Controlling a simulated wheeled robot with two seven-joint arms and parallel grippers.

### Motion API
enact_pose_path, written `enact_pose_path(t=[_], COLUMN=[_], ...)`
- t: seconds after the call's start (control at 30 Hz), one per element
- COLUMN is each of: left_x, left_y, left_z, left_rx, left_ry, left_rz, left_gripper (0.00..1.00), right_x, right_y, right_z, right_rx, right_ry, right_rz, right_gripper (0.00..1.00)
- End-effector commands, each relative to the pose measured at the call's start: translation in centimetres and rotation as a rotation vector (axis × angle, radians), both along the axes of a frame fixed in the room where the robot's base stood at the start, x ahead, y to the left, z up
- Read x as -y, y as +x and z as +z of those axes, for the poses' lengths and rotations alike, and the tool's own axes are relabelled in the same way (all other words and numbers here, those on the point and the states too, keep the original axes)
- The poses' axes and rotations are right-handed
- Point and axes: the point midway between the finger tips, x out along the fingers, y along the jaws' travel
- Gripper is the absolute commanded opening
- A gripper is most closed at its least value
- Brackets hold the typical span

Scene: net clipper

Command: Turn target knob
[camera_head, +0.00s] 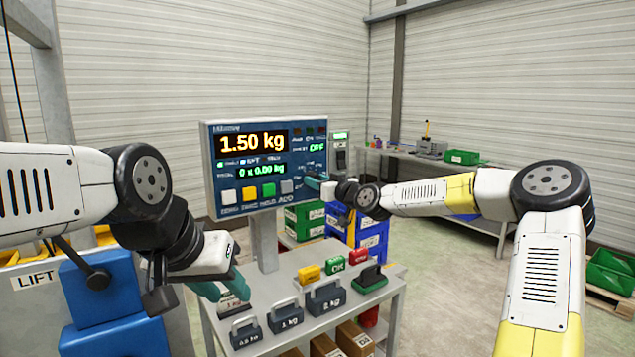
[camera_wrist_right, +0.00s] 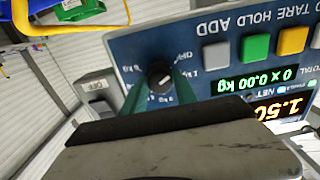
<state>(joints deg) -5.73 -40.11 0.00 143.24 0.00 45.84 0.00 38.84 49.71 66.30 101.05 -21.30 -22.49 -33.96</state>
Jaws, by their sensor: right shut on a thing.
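The control panel (camera_head: 268,165) is a dark blue box on a post, with a display reading 1.50 kg. The black target knob (camera_wrist_right: 160,76) has a white pointer mark and sits on the panel face. My right gripper (camera_wrist_right: 162,84) is shut on the knob, with one green finger on each side of it. In the head view my right gripper (camera_head: 318,184) is at the panel's lower right and hides the knob. My left gripper (camera_head: 224,288) is low, above the left end of the table, with its teal fingers apart.
The grey table (camera_head: 385,309) carries several weights, such as a dark one (camera_head: 325,297), and coloured blocks (camera_head: 334,264). A blue box (camera_head: 112,300) stands at the left. Blue and green bins (camera_head: 372,240) stand behind the table. Open floor lies to the right.

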Motion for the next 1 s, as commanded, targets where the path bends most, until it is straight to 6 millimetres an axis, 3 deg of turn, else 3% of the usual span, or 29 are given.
enact_pose_path(t=[0.37,1.0], left_x=[0.0,0.0], left_y=[0.0,0.0], left_z=[0.0,0.0], left_rx=[0.0,0.0], left_ry=[0.0,0.0], left_rz=[0.0,0.0], left_gripper=[0.36,0.36], right_x=[0.03,0.05], right_y=[0.14,0.18], right_z=[0.17,0.31], right_rx=[-0.051,-0.309], right_ry=[0.085,0.476], right_rz=[-0.002,-0.002], right_gripper=[0.0,0.0])
